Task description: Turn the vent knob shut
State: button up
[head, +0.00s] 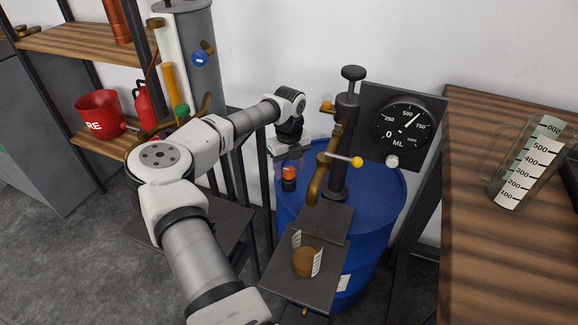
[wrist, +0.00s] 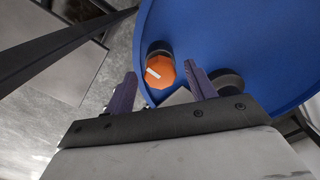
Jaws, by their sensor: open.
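The orange vent knob (head: 289,173) sits on a dark stub on top of the blue drum (head: 365,215), near its left side. In the wrist view the knob (wrist: 160,80) has a white bar mark running at a slant across its top. My gripper (head: 290,161) is open and points down over the knob. In the wrist view its purple fingers (wrist: 160,70) stand on either side of the knob, with gaps to it. How far the fingertips are above the knob is hard to tell.
A hand pump (head: 340,150) with a brown spout and yellow-tipped lever stands right of the knob. A gauge (head: 403,125) reads past 500. A beaker of brown liquid (head: 305,262) sits on a dark stand in front. A wooden table (head: 480,260) with a measuring jug (head: 525,170) is right.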

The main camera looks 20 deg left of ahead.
aim_at(289, 170)
notch_tip(289, 170, up, 14)
dwell(0.6)
jog(key=shift+f, duration=0.1)
